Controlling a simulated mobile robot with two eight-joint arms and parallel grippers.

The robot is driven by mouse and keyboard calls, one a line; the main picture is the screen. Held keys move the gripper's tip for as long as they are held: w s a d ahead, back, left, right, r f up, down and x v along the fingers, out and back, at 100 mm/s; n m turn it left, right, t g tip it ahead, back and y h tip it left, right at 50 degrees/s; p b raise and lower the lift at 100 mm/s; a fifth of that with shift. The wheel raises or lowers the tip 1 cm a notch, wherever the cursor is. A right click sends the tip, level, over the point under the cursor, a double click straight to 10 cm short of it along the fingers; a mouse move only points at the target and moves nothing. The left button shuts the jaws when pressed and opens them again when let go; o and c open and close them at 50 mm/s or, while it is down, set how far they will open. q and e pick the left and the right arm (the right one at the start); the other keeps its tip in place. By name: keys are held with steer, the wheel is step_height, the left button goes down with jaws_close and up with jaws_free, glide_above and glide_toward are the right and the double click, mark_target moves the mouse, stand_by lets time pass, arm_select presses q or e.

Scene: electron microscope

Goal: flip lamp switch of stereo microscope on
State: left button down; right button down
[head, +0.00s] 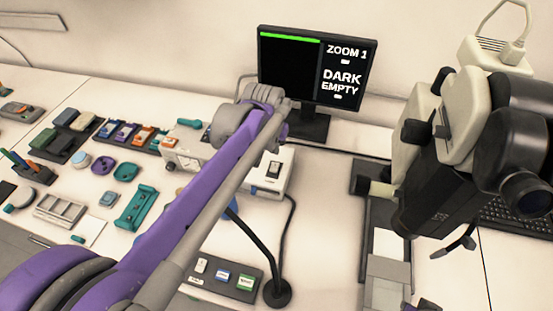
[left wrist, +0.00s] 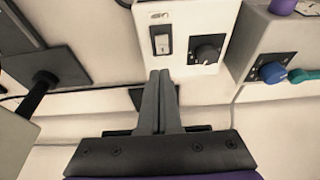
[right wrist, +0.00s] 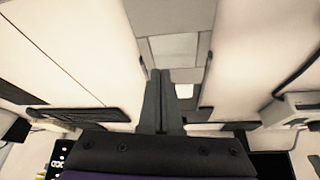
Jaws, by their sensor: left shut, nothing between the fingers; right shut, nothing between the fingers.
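The stereo microscope (head: 470,125), black and cream, stands at the right in the head view. A white lamp box (head: 266,178) with a dark-framed rocker switch (head: 274,169) is left of it, partly behind my left arm. In the left wrist view the rocker switch (left wrist: 162,40) sits beside a black knob (left wrist: 207,50) on the box face. My left gripper (left wrist: 160,73) is shut and empty, its tips just below the switch in the picture; contact cannot be told. My right gripper (right wrist: 159,72) is shut and empty, with a grey plate and pale square beyond it.
The monitor (head: 314,65) reads "ZOOM 1", "DARK" and "EMPTY". Another control box with a blue knob (left wrist: 272,72) stands beside the lamp box. Several small holders cover the left of the table.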

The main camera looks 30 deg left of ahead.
mark_target(277, 163)
arm_select(q)
steer(key=x, duration=0.8)
steer(key=shift+w+f+b, duration=0.15)
steer(key=shift+f+b, duration=0.1)
steer(key=shift+b, duration=0.05)
arm_select(e)
steer(key=shift+f, duration=0.45)
arm_select(q)
steer(key=shift+w+a+f+g, duration=0.15)
steer(key=shift+w+f+g, duration=0.1)
steer(key=shift+g, duration=0.05)
arm_select(e)
steer(key=shift+s+f, duration=0.1)
steer(key=shift+s, duration=0.05)
arm_select(q)
steer(key=shift+s, duration=0.15)
steer(key=shift+s+d+r, duration=0.15)
steer(key=shift+s+d, duration=0.1)
steer(key=shift+s, duration=0.5)
steer(key=shift+w, duration=0.1)
arm_select(e)
steer(key=shift+r, duration=0.2)
